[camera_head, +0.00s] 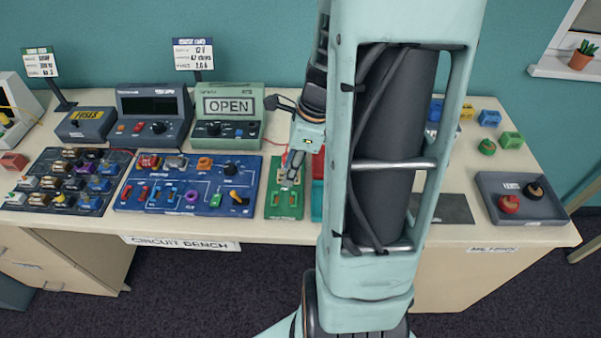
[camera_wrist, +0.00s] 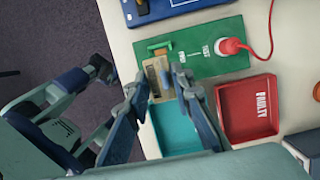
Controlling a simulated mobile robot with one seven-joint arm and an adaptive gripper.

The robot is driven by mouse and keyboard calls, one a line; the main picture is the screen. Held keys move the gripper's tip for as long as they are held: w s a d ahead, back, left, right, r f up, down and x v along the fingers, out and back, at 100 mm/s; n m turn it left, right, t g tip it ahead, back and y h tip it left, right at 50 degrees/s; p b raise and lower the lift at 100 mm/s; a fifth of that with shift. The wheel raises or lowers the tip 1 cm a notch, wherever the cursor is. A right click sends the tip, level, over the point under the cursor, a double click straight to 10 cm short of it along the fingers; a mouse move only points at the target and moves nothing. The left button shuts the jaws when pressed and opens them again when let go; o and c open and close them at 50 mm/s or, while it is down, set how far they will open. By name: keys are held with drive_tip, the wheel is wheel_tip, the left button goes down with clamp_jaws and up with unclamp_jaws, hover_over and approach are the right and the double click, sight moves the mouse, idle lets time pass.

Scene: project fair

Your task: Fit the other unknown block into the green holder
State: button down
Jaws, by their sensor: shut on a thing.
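The green holder (camera_wrist: 200,68) is a flat green board on the bench, with a raised green bar (camera_wrist: 158,45) at one end and a red plug (camera_wrist: 231,46) on a red lead at the other. It also shows in the head view (camera_head: 284,212), partly behind my arm. My gripper (camera_wrist: 159,82) is shut on a small tan block (camera_wrist: 153,72) with a pale face, held at the bar end of the holder. I cannot tell whether the block touches or sits in the holder.
A teal tray (camera_wrist: 172,150) and a red tray marked FAULTY (camera_wrist: 272,132) lie beside the holder. A blue circuit panel (camera_head: 185,187) and a dark rack of blocks (camera_head: 88,207) are left. The meter (camera_head: 228,133) reads OPEN. A grey tray (camera_head: 510,185) stands right.

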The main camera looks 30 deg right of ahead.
drive_tip(key=shift+w+a+f, duration=0.1)
drive_tip(key=shift+w+a, duration=0.5)
drive_tip(key=b, duration=0.5)
hover_over(282, 200)
drive_tip(key=f, duration=0.4)
drive_tip(key=shift+s+d+f, duration=0.25)
drive_tip(key=shift+d+f, duration=0.1)
drive_tip(key=shift+d, duration=0.05)
drive_tip(key=shift+f+b, duration=0.65)
drive_tip(key=shift+f, duration=0.7)
drive_tip(key=shift+f, duration=0.7)
idle(1.0)
drive_tip(key=c, duration=1.1)
unclamp_jaws()
drive_tip(key=shift+c, duration=0.2)
drive_tip(key=shift+r, duration=0.1)
drive_tip(key=shift+r+p, duration=3.7)
drive_tip(key=shift+r, duration=0.25)
